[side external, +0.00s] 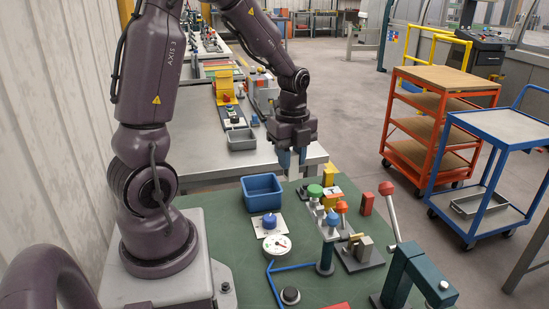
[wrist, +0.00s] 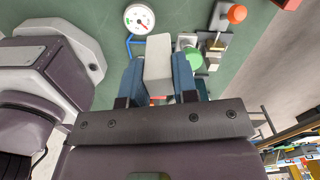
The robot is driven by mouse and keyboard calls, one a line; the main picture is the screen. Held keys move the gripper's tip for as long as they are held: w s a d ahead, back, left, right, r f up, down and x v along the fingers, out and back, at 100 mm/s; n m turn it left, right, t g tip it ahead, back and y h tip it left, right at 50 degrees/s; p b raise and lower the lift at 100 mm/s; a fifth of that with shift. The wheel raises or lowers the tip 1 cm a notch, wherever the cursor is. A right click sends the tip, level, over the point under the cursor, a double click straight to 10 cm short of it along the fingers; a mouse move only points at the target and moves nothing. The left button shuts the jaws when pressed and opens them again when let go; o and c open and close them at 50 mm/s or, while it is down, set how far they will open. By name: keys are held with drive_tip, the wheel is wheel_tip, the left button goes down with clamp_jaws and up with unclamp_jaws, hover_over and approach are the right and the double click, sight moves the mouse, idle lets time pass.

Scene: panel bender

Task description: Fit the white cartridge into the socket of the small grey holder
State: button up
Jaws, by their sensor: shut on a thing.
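My gripper (side external: 291,161) is above the far edge of the green table, fingers pointing down. In the wrist view its two blue fingers (wrist: 158,70) are shut on the white cartridge (wrist: 158,58), a pale block-like piece that sticks out between them. The cartridge is held clear of the table.
The green table (side external: 225,239) carries a blue bin (side external: 262,193), a gauge (side external: 277,245), a green knob (side external: 315,190), a red-orange knob (side external: 341,207) and a teal lever device (side external: 415,275). An orange cart (side external: 436,79) stands at the right.

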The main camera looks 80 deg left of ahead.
drive_tip(key=w+a+f+m, duration=0.1)
drive_tip(key=w+a+f, duration=0.35)
drive_tip(key=a, duration=0.35)
drive_tip(key=w+a+f+m, duration=0.1)
drive_tip(key=w+a+f, duration=0.3)
drive_tip(key=w+a, duration=0.25)
drive_tip(key=shift+s+a+f, duration=0.1)
drive_tip(key=shift+a+f, duration=0.1)
drive_tip(key=shift+f, duration=1.45)
drive_tip(key=shift+s+a+f, duration=0.1)
drive_tip(key=shift+a+f, duration=0.1)
drive_tip(key=shift+f, duration=1.4)
drive_tip(key=shift+f, duration=0.7)
drive_tip(key=o, duration=1.2)
drive_tip(key=shift+o, duration=0.2)
wheel_tip(320, 180, up, 9)
